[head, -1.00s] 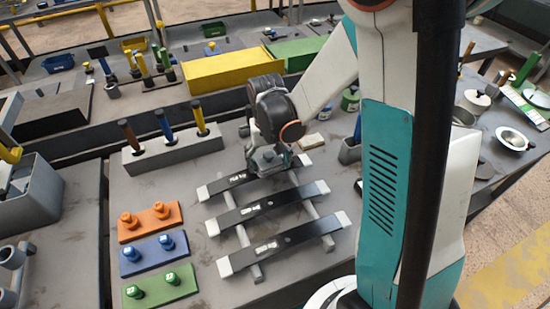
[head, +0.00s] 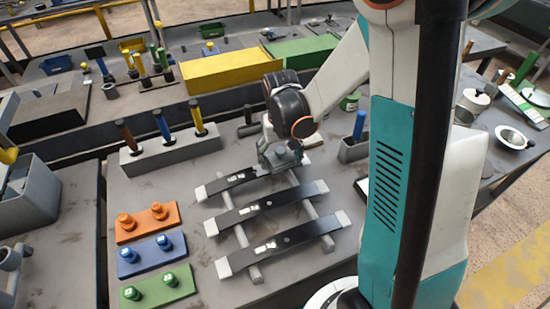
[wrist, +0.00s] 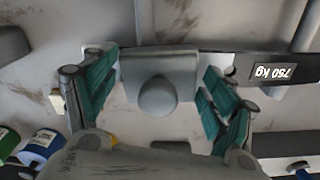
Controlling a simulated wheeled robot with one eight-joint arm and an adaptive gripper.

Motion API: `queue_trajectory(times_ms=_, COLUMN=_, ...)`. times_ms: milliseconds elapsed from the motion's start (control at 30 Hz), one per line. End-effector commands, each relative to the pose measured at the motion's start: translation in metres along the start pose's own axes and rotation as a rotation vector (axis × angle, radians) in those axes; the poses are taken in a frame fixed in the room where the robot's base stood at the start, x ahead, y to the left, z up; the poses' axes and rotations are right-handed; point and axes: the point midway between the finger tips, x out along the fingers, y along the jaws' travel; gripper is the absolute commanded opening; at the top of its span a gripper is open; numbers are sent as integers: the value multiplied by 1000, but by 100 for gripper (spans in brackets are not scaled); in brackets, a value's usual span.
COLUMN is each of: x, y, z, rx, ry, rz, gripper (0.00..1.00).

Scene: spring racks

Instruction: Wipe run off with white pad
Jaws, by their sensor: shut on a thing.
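My gripper (head: 281,158) is low over the farthest of three dark bars (head: 235,182). Its teal fingers (wrist: 158,100) are either side of a grey block with a round knob (wrist: 158,65), which I hold. The block is over the bar, which carries a white "750 Kg" label (wrist: 271,72) to the right in the wrist view. I cannot tell whether the block touches the bar. The block looks grey in shade, so I cannot confirm it is the white pad. A pale flat piece (head: 313,140) lies behind my gripper. I cannot make out a run.
The other two bars (head: 300,202) (head: 305,235) lie nearer, across pale rods. Orange (head: 140,226), blue (head: 141,258) and green (head: 175,285) plates with knobs lie left. A grey holder (head: 172,155) with upright handles stands behind. My arm hides the right side.

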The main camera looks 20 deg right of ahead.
Motion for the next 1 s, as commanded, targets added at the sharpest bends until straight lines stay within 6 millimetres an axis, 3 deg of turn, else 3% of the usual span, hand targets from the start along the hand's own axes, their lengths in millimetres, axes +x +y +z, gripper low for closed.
queue_trajectory(times_ms=167, x=1, y=13, z=-3, rx=2, ry=0, rz=0, gripper=55)
queue_trajectory(times_ms=533, x=-1, y=13, z=-3, rx=0, ry=0, rz=0, gripper=55)
queue_trajectory(times_ms=1000, x=-41, y=14, z=-3, rx=0, ry=0, rz=0, gripper=55)
